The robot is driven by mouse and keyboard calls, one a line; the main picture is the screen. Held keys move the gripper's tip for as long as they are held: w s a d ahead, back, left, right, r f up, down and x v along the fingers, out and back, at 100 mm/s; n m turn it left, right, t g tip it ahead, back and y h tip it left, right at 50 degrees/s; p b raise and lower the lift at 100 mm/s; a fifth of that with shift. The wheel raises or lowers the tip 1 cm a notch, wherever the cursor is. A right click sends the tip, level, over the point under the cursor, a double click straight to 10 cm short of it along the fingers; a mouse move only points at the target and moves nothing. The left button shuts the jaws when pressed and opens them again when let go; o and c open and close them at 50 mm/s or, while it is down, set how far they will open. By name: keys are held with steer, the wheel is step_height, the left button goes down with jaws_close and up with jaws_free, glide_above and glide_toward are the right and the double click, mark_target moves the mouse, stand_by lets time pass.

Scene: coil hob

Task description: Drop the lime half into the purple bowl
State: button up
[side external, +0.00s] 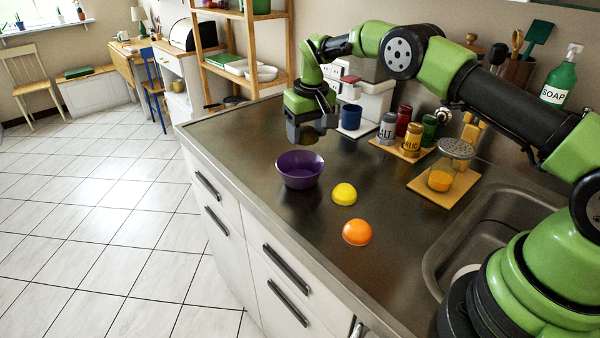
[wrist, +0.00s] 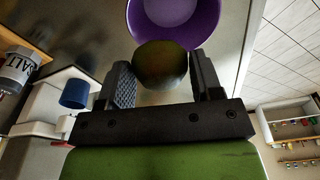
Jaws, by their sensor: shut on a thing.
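The purple bowl (side external: 299,170) stands on the dark countertop near its left edge. My gripper (side external: 308,138) is above the bowl, toward its back side. In the wrist view, my gripper (wrist: 160,82) is shut on a dark, rounded green-brown thing, the lime half (wrist: 161,66). The purple bowl (wrist: 172,20) shows just beyond it, partly covered by it. In the side view I cannot make out the lime half at the jaws.
A yellow half fruit (side external: 344,194) and an orange half (side external: 357,232) lie on the counter right of the bowl. A blue cup (side external: 351,117), spice jars (side external: 388,128) and a glass shaker on a board (side external: 431,190) stand behind. The sink (side external: 480,235) is at the right.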

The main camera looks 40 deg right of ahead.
steer(key=shift+f, duration=0.25)
steer(key=o, duration=1.1)
steer(key=shift+c, duration=0.2)
